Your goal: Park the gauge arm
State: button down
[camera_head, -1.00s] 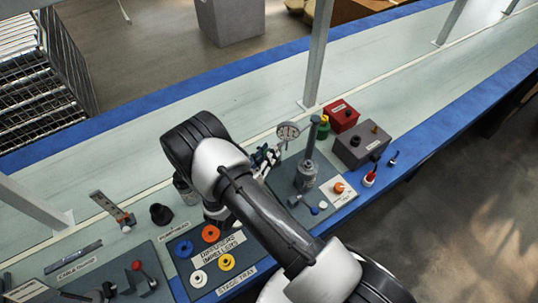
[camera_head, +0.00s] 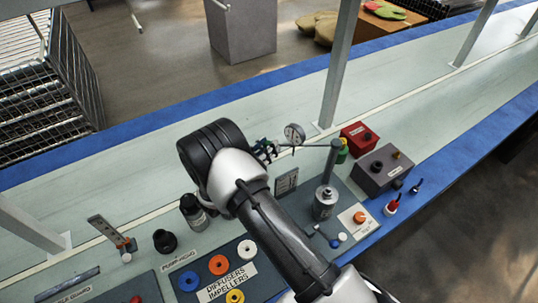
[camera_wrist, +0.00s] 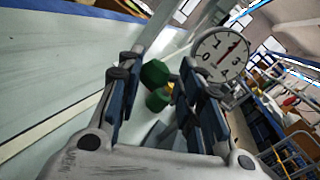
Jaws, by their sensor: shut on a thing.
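The gauge arm's round white dial (camera_head: 294,134) stands at the end of a thin horizontal rod, left of the top of a grey post (camera_head: 333,162). My gripper (camera_head: 267,149) is just left of the dial, shut on the gauge arm; the exact contact is hard to see. In the wrist view the dial (camera_wrist: 222,55) faces me beyond the right finger. My gripper's fingers (camera_wrist: 162,92) also show there, with green parts (camera_wrist: 155,74) between them; I cannot tell whether these are held or lie behind.
A dark bottle (camera_head: 192,211) and a black cup (camera_head: 164,240) are at left. Coloured rings (camera_head: 218,265) lie in front. The belt behind is clear.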

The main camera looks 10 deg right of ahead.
jog(key=shift+w+d+r, duration=0.1)
jog(key=shift+w+r, duration=0.4)
jog(key=shift+w, duration=0.1)
jog(key=c, duration=1.5)
grip_release()
jog(key=shift+w+d, duration=0.15)
jog(key=shift+o, duration=0.8)
jog(key=shift+w+d+f, duration=0.2)
jog(key=shift+w+d, duration=0.1)
jog(key=shift+d, duration=0.05)
jog(key=shift+s+a, duration=0.2)
jog(key=shift+a, duration=0.2)
jog(key=v, duration=1.1)
jog(key=shift+s, duration=0.4)
jog(key=shift+f, duration=0.15)
